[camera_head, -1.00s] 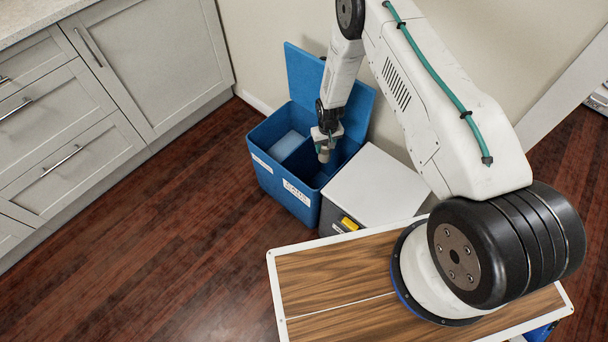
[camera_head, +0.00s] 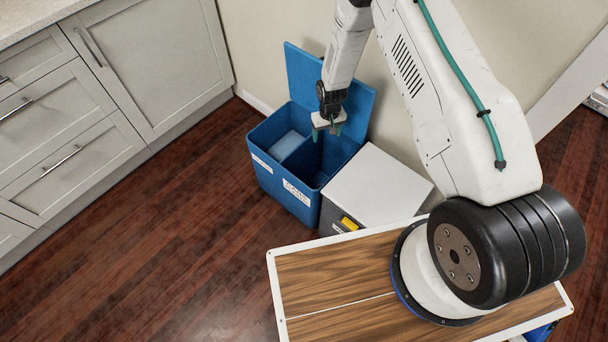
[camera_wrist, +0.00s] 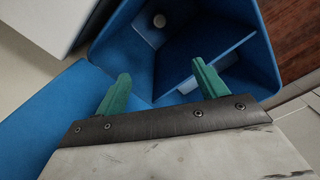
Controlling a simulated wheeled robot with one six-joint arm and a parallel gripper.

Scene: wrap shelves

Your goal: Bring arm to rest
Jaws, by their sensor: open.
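My gripper (camera_head: 329,135) is over the open blue bin (camera_head: 276,180) in the head view, pointing down, with nothing between its fingers. In the wrist view, the two green fingers of my gripper (camera_wrist: 161,72) are spread apart above the bin's inside (camera_wrist: 118,42). A divider (camera_wrist: 205,72) crosses the bin. My arm is stretched out from its base towards the bin.
The bin's blue lid (camera_head: 352,100) stands open behind my gripper. A grey box with a white lid (camera_head: 372,185) stands right beside the bin. Grey cabinets (camera_head: 70,120) line the left, and the wall is close behind. The dark wooden floor (camera_head: 150,260) in front is clear.

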